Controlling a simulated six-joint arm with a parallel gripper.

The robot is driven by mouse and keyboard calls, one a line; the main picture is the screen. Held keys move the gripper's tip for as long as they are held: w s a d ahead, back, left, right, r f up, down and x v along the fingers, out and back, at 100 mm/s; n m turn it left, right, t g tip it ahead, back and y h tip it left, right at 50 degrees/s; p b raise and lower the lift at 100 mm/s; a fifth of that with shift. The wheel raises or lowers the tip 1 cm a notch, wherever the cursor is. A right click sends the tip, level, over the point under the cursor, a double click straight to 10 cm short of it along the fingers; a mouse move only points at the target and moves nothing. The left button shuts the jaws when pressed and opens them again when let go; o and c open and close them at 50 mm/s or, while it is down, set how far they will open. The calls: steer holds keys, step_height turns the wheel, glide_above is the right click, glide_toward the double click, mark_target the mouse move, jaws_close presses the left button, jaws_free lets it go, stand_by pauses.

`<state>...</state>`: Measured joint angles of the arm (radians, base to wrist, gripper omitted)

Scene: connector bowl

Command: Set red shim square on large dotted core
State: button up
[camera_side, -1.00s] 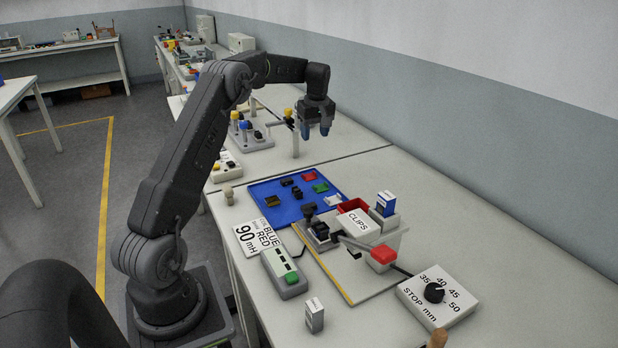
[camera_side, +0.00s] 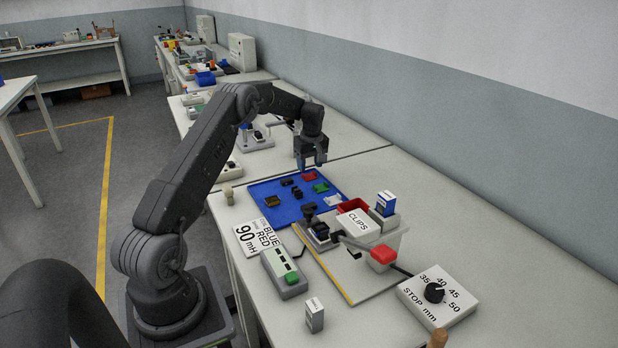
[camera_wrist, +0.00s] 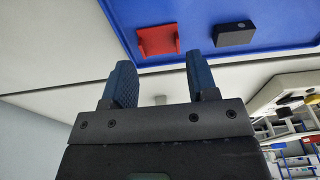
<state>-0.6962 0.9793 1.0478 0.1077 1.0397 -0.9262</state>
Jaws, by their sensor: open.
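The red shim (camera_side: 309,176) lies flat at the far edge of the blue mat; it also shows in the wrist view (camera_wrist: 157,40), with raised sides. My gripper (camera_side: 311,165) hangs just above and behind it, jaws apart and empty. In the wrist view the two blue-padded fingers (camera_wrist: 164,82) are spread, with the shim beyond the gap between them. A black block with a faint round mark (camera_wrist: 233,33) lies right of the shim there. Black cores (camera_side: 286,182) and (camera_side: 297,192) sit on the mat; I cannot tell which is the large dotted one.
The blue mat (camera_side: 262,190) also holds a green piece (camera_side: 320,188), a brown-black piece (camera_side: 272,201) and a pale piece (camera_side: 332,201). A lever fixture (camera_side: 322,230), CLIPS box (camera_side: 358,223) and red bin (camera_side: 352,206) stand in front.

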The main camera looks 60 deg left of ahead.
mark_target(309, 176)
step_height(309, 176, down, 3)
steer(key=shift+a+f, duration=0.15)
steer(key=shift+f, duration=0.05)
steer(key=c, duration=0.5)
steer(key=shift+c, duration=0.2)
steer(key=shift+r, duration=0.1)
